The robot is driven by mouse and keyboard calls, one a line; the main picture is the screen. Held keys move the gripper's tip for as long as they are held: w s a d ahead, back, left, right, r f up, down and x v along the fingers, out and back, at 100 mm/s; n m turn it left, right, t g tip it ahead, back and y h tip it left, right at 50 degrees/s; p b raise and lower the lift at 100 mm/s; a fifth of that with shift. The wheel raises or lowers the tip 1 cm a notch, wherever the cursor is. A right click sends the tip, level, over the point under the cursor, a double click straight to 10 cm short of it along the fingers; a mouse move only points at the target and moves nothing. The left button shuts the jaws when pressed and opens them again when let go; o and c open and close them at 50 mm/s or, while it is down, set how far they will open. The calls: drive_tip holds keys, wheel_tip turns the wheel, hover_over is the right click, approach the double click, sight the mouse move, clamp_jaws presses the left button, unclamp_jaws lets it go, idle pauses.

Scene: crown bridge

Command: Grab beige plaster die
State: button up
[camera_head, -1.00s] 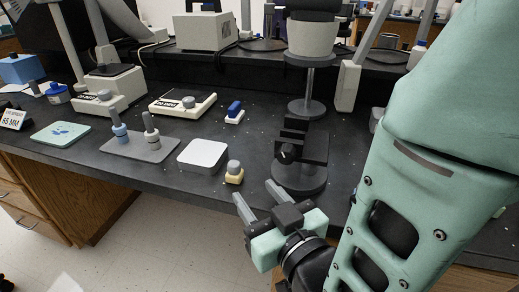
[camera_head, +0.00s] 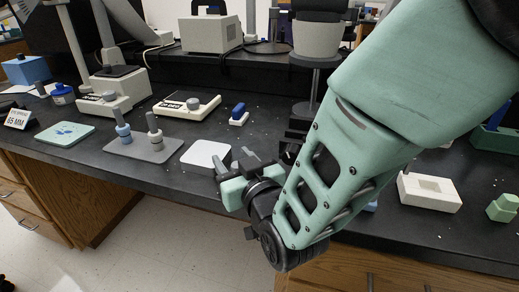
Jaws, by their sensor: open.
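My gripper (camera_head: 232,162) is open at the front edge of the dark bench, just right of the white square pad (camera_head: 204,151). Its two grey fingers point away from me, toward the bench. The beige plaster die, a small beige block with a grey knob on top, is not clearly visible now; my gripper covers the place where it stood. I cannot tell whether the die is between the fingers or behind them.
A grey plate (camera_head: 165,155) with a blue-grey post (camera_head: 123,130) and a grey post (camera_head: 154,130) stands left of the pad. A small blue-topped block (camera_head: 239,113) is behind. A cream block with a recess (camera_head: 430,191) and green blocks (camera_head: 503,208) lie right of my arm.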

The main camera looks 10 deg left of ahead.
drive_tip(key=shift+w, duration=0.1)
drive_tip(key=shift+c, duration=0.4)
clamp_jaws()
drive_tip(key=shift+r, duration=0.15)
